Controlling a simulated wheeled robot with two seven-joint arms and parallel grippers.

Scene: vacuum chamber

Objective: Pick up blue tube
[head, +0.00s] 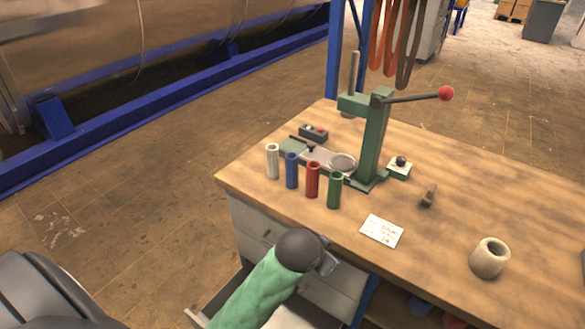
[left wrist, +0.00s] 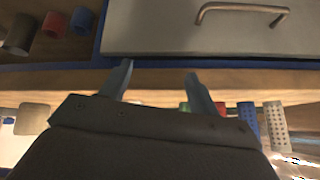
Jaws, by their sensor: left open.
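The blue tube (head: 291,171) stands upright on the wooden workbench near its front left edge. It is in a row between a white tube (head: 272,161) and a red tube (head: 312,180), with a green tube (head: 334,190) at the right end. My left gripper (head: 328,262) is in front of the bench edge, below and to the right of the tubes, apart from them. In the left wrist view, its two fingers (left wrist: 158,70) are spread with nothing between them. The blue tube (left wrist: 248,122) shows there right of the fingers. My right gripper is not in view.
A green press (head: 372,140) with a red-knobbed lever stands behind the tubes. A white card (head: 382,231), a beige cylinder (head: 489,258) and a small brown item (head: 429,195) lie to the right. A grey drawer (left wrist: 200,28) with a handle sits under the benchtop.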

